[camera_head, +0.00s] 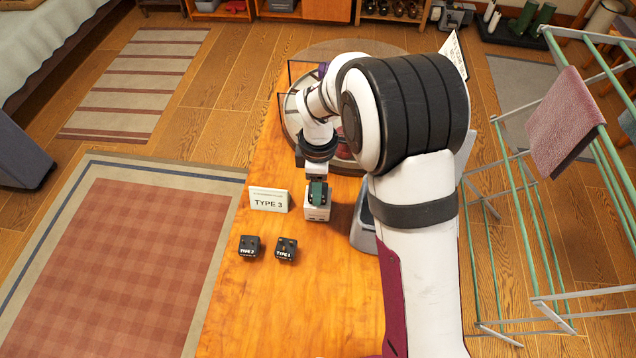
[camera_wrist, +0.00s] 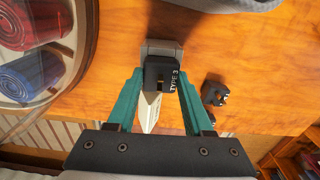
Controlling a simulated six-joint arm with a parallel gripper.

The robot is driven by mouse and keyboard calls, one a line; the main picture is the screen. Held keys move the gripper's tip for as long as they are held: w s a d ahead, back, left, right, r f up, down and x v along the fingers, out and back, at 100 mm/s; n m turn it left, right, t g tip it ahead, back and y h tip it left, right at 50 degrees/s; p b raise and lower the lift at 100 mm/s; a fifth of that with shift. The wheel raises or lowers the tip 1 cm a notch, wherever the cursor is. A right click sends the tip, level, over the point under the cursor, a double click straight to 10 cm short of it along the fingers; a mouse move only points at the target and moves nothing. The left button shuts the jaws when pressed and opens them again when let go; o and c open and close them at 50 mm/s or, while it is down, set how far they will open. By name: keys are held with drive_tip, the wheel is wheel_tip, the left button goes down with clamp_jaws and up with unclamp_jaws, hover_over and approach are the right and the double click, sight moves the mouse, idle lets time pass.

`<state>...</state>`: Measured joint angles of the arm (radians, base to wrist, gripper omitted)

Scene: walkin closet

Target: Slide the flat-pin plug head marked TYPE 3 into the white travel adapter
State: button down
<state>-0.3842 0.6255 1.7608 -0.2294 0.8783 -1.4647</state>
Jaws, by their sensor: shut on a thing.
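My gripper (camera_head: 318,193) has green fingers shut on a black plug head marked TYPE 3 (camera_wrist: 162,77). The fingers sit on either side of it, with the lettering showing in the wrist view. In the head view the fingers hide most of the held head. The white travel adapter (camera_head: 316,212) stands on the wooden table directly below the gripper.
A white TYPE 3 card (camera_head: 268,200) stands left of the adapter. Two other black plug heads, one on the left (camera_head: 249,247) and one on the right (camera_head: 286,249), sit nearer the front, their markings hard to read. A round glass-lidded case (camera_wrist: 38,50) is close by. The table front is clear.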

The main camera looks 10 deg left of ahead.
drive_tip(key=shift+f, duration=0.25)
unclamp_jaws()
drive_tip(key=shift+r, duration=4.05)
drive_tip(key=s+d+r+m+y, duration=0.1)
drive_tip(key=s+d+r+m, duration=0.35)
drive_tip(key=s+m, duration=0.35)
drive_tip(key=s+d+r+m, duration=0.3)
drive_tip(key=s+d+m, duration=0.3)
drive_tip(key=s+m, duration=0.2)
drive_tip(key=s+d+f+m, duration=0.1)
drive_tip(key=s+m, duration=0.7)
drive_tip(key=s, duration=0.1)
drive_tip(key=shift+s+d+y, duration=0.3)
drive_tip(key=shift+y, duration=0.1)
